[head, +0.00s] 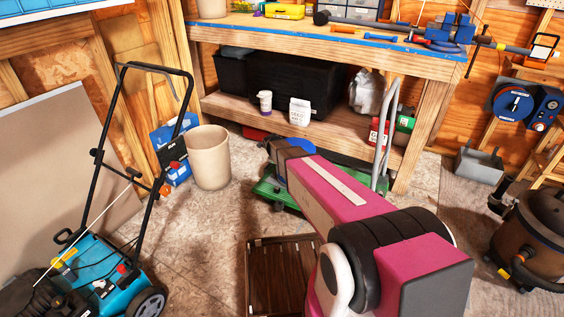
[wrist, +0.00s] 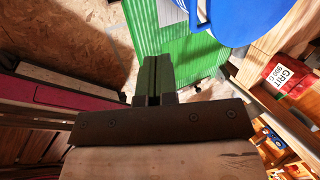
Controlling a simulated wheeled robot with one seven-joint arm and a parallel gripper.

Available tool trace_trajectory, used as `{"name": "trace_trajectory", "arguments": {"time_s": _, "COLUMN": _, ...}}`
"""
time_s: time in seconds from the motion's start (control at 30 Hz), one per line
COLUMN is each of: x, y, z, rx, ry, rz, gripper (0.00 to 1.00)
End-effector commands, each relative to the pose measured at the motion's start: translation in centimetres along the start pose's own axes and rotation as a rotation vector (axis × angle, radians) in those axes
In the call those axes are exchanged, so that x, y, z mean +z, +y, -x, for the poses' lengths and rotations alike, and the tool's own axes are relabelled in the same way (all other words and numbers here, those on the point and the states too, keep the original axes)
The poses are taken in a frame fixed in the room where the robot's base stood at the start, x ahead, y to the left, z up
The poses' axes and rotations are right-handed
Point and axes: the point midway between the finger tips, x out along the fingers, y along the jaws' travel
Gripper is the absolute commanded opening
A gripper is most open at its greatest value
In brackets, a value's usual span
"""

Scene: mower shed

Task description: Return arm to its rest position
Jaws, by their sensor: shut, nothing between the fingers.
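My gripper (wrist: 154,65) shows in the wrist view with its two dark fingers together, shut and empty. In the head view my pink arm reaches forward from the lower right over the floor, and its far end is near the green cart (head: 265,188) below the workbench. The fingers themselves cannot be made out clearly in the head view. In the wrist view a green ribbed surface (wrist: 190,55) lies beyond the fingertips, with a blue object (wrist: 235,18) on it. I cannot tell the distance from the fingers to the green surface.
The workbench (head: 300,35) with tools stands behind. A beige bin (head: 208,158) and a blue mower (head: 105,270) are at left. A dark slatted wooden crate (head: 268,275) lies beneath my arm. A shop vacuum (head: 530,235) stands at right. Floor is bare between bin and crate.

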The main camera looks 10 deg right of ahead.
Motion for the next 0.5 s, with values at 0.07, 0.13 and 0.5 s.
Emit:
{"name": "trace_trajectory", "arguments": {"time_s": 0.07, "x": -0.2, "y": 1.1, "z": 1.2, "rx": -0.001, "ry": 0.000, "rz": 0.002, "gripper": 0.00}}
{"name": "trace_trajectory", "arguments": {"time_s": 0.13, "x": -0.1, "y": 1.7, "z": 1.8, "rx": -0.001, "ry": 0.000, "rz": 0.001, "gripper": 0.00}}
{"name": "trace_trajectory", "arguments": {"time_s": 0.5, "x": -1.8, "y": 2.7, "z": 3.4, "rx": 0.025, "ry": 0.007, "rz": 0.125, "gripper": 0.00}}
